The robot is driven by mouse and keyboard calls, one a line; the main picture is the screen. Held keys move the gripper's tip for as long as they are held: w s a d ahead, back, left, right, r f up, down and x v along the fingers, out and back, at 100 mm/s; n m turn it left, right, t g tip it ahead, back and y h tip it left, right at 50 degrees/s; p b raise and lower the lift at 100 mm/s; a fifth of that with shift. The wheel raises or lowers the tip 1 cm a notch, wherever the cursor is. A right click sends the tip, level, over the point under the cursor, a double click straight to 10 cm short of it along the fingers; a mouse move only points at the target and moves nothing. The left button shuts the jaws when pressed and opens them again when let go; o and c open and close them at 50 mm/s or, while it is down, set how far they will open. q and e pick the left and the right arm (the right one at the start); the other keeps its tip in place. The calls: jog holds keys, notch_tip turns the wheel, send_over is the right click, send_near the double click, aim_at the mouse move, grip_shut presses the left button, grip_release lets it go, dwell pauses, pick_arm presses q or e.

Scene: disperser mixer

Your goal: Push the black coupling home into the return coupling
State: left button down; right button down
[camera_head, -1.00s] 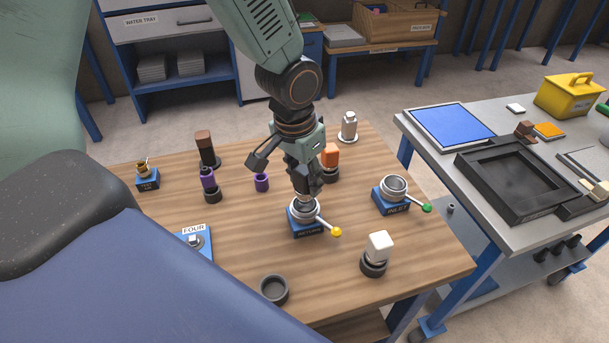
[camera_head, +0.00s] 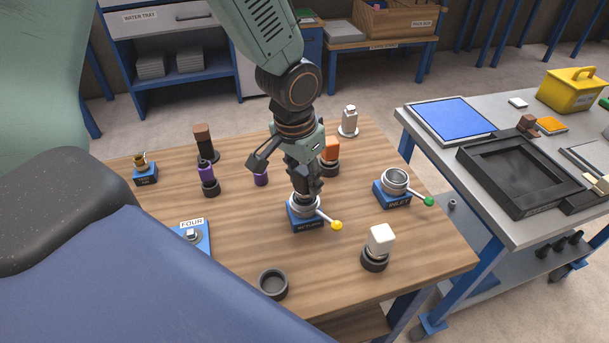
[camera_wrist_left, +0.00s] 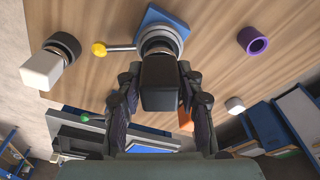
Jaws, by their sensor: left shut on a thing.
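The return coupling (camera_head: 298,208) is a silver ring on a blue block labelled RETURN, with a yellow-knobbed lever (camera_head: 337,225) pointing to the lower right. My left gripper (camera_head: 305,188) is directly above it, pointing down, with its fingers shut. In the left wrist view the fingers are closed on the black coupling (camera_wrist_left: 160,80), a dark block between the pads. Its far end meets the silver ring (camera_wrist_left: 160,36) in that view. In the head view my fingers hide the black coupling, so I cannot tell how deep it sits. My right gripper is not in view.
The inlet coupling (camera_head: 394,182) with a green-knobbed lever stands to the right. A white-topped part (camera_head: 381,240) and an empty black ring (camera_head: 273,283) are in front. An orange-topped part (camera_head: 330,150) stands close behind my fingers, purple parts (camera_head: 206,172) to the left.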

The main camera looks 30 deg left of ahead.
aim_at(298, 192)
pick_arm(q)
jog(key=shift+f+b, duration=0.65)
jog(key=shift+f, duration=0.3)
jog(key=c, duration=0.8)
grip_release()
jog(key=shift+o, duration=0.2)
notch_tip(298, 192, up, 12)
jog(key=s, duration=0.2)
jog(key=shift+a, duration=0.15)
jog(key=shift+w, duration=0.1)
